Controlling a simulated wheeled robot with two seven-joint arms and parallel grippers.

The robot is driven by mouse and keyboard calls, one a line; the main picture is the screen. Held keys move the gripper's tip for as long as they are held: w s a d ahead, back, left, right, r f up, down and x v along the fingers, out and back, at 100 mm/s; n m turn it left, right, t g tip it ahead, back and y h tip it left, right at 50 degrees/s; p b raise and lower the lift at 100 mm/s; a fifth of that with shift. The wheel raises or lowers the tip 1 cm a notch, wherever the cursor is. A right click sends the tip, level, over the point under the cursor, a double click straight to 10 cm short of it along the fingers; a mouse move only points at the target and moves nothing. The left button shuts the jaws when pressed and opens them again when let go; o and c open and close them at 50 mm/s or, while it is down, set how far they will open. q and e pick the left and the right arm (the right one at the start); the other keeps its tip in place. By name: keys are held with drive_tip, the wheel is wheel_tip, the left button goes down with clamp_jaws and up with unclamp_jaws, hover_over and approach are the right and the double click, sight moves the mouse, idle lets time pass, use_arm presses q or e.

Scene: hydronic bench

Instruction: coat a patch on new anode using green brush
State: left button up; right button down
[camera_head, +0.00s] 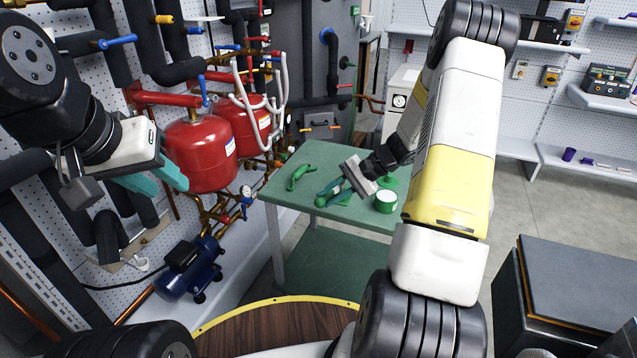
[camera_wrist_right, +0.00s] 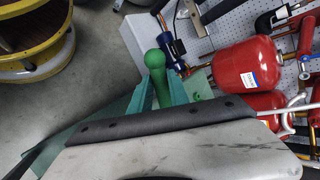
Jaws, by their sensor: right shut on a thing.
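My right gripper (camera_head: 328,190) is low over the green table, with its teal fingers closed around a green tool. In the right wrist view, the green brush's rounded handle (camera_wrist_right: 155,64) sticks out between the fingers (camera_wrist_right: 157,92); its bristles are hidden. I take this tool to be the brush from its green handle. My left gripper (camera_head: 172,185) hangs at the left, away from the table, with its teal fingers apart and empty. A white-topped green can (camera_head: 386,203) stands on the table right of the right gripper. I cannot make out the new anode for certain.
The green table (camera_head: 310,154) has a green curved tool (camera_head: 299,176) at its left side. Red tanks (camera_head: 201,154) and pipes stand left of the table. A dark cabinet (camera_head: 575,275) stands at the right.

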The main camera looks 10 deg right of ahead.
drive_tip(key=shift+s+d, duration=0.35)
drive_tip(key=shift+d, duration=0.2)
drive_tip(key=shift+s+d, duration=0.3)
drive_tip(key=shift+d, duration=0.25)
idle(0.3)
drive_tip(key=shift+w+a, duration=0.7)
drive_tip(key=shift+a, duration=0.35)
drive_tip(key=shift+s+d, duration=0.65)
drive_tip(key=shift+d, duration=0.35)
